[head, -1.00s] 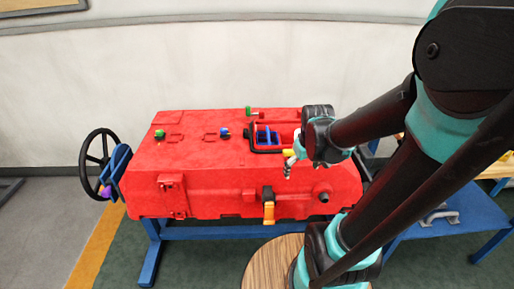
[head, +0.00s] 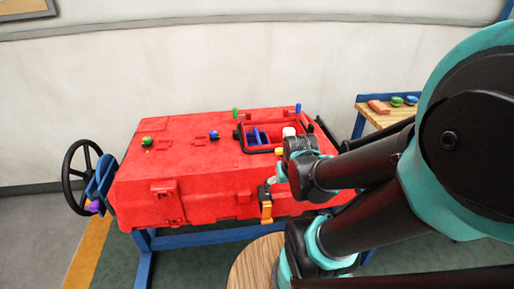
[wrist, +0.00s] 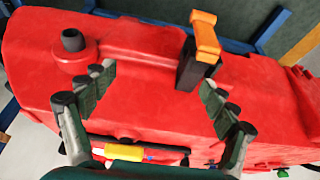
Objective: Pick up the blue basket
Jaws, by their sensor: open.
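The blue basket (head: 256,135) appears as blue bars inside the black-framed opening in the top of the red tank (head: 185,160). Its right part and depth are hard to make out. My gripper (head: 274,182) is in front of and below the opening, near the tank's front edge, apart from the basket. In the wrist view my gripper (wrist: 158,85) is open, with nothing between its fingers and the tank's red surface (wrist: 140,100) behind them. Only a thin dark and blue strip of the opening shows at the bottom there, partly covered by the gripper.
An orange-handled black latch (head: 266,210) is on the tank's front, close to my gripper; the latch (wrist: 204,40) also shows in the wrist view. A white cylinder (head: 289,132) stands by the opening. A wooden bench (head: 378,118) is at the right, a black wheel (head: 82,178) at the left.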

